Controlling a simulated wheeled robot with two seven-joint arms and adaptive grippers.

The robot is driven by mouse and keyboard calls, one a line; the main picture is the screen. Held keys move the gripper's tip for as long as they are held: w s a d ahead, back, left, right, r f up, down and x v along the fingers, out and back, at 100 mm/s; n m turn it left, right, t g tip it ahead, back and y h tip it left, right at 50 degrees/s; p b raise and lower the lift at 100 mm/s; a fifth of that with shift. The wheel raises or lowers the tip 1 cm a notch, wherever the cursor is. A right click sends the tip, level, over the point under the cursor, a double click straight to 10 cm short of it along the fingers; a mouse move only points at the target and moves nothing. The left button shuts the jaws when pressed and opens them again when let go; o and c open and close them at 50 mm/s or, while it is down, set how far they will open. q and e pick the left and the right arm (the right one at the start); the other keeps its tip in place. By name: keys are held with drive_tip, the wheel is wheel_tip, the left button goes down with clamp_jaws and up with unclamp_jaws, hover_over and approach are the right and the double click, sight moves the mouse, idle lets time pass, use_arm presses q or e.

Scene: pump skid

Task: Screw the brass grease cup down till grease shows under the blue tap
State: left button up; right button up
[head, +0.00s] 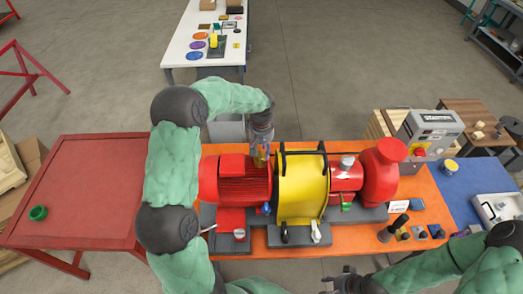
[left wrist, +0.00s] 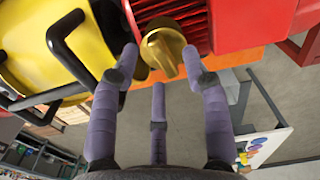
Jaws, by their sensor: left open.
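The brass grease cup (head: 261,162) sits on top of the red pump machinery, between the finned red motor and the yellow guard (head: 303,187). In the left wrist view the brass cup (left wrist: 163,46) shows a winged top. My left gripper (head: 262,148) is above it, open, with fingertips (left wrist: 160,62) on either side of the cup; I cannot tell whether they touch it. A small blue tap (head: 267,208) shows low between motor and guard; I see no grease under it. My right gripper (head: 345,283) is at the bottom edge, its fingers unclear.
A green tap (head: 346,206) is on the right part of the skid. Dark cylinders (head: 392,228) stand on the orange bench front right. A grey control box (head: 431,130) is behind right. A red table (head: 85,190) with a green ring is at left.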

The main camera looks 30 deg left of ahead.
use_arm(q)
drive_tip(key=shift+f, duration=0.6)
clamp_jaws()
drive_tip(key=shift+m, duration=0.4)
drive_tip(key=m+b, duration=0.1)
drive_tip(key=m, duration=0.1)
drive_tip(key=shift+m+b, duration=0.4)
drive_tip(key=m+b, duration=0.1)
drive_tip(key=m, duration=0.4)
drive_tip(key=shift+s+r, duration=0.1)
